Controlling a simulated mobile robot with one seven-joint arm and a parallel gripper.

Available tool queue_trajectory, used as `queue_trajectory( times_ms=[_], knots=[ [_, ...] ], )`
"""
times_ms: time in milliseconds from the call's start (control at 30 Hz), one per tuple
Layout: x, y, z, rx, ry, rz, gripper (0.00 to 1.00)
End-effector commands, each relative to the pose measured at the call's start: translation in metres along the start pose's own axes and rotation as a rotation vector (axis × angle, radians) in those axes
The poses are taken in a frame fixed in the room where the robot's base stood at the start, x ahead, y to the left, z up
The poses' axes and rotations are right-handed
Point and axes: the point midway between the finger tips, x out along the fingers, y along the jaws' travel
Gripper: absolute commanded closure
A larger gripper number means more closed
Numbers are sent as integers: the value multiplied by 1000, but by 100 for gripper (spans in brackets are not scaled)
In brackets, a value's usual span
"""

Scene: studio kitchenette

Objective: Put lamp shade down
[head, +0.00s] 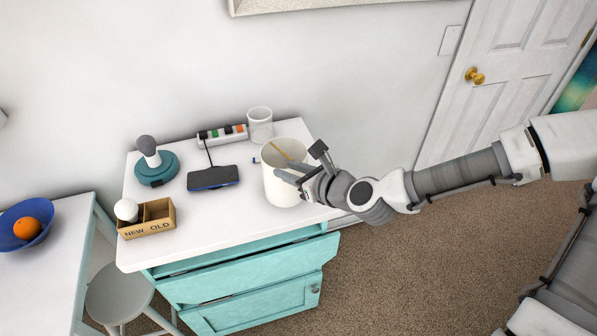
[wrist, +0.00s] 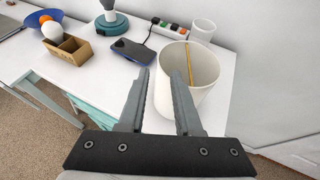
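The lamp shade (head: 279,190), a white open-topped cylinder, stands upright on the white cabinet top near its right edge. A thin yellow-brown rod shows inside it. My gripper (head: 303,164) is at the shade's right side, near its rim. In the wrist view, my gripper's fingers (wrist: 161,80) are spread wide apart. The shade (wrist: 204,95) lies beyond them; part of its wall shows in the gap, and the right finger covers part of its rim. Whether a finger touches the shade is unclear. The lamp base (head: 156,170) is teal, with a grey bulb (head: 146,145) on top.
A wooden box (head: 147,222) marked NEW and OLD holds a white bulb (head: 126,209). A black-blue device (head: 213,178), a power strip (head: 222,134) and a white cup (head: 260,124) stand behind or left of the shade. A cabinet drawer (head: 250,271) sticks out. The front middle top is clear.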

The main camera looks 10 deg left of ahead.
Motion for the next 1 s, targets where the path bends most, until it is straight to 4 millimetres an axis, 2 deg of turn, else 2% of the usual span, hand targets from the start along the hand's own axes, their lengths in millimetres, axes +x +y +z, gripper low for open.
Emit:
queue_trajectory(
  times_ms=[100, 333, 1000],
  knots=[
    [-16, -1, 0, 1, 0, -2, 67],
    [-32, 0, 0, 0, 1, 0, 67],
    [-34, 1, -2, -11, 9, 2, 67]
  ],
)
